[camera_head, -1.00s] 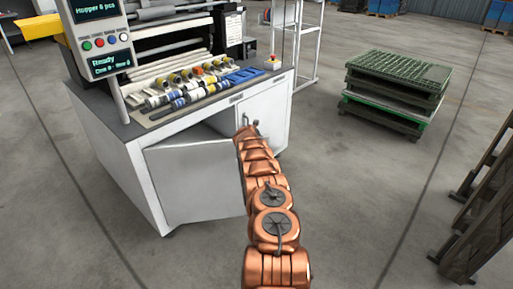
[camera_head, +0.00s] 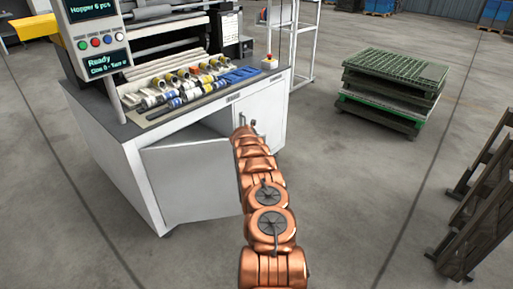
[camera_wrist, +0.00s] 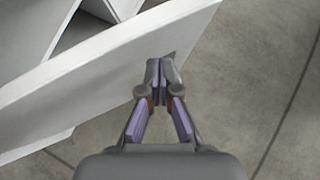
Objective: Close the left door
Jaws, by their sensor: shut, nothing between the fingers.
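The left door (camera_head: 190,182) is a white panel on the front of the white cabinet, standing ajar, with a dark opening visible above its top edge. In the wrist view, the door (camera_wrist: 95,75) runs slantwise from lower left to upper right. My gripper (camera_wrist: 163,66) is shut and empty, its fingertips at the door's face near a small dark grey patch. I cannot tell whether they touch it. In the head view my copper arm hides the gripper and the door's right end.
The right door (camera_head: 268,110) looks shut, with a handle beside my arm. The worktop carries several tubes and a blue tray (camera_head: 240,75). A control panel (camera_head: 97,40) stands at the left. Stacked green pallets (camera_head: 395,85) and a dark rack (camera_head: 480,215) stand right, with clear floor between.

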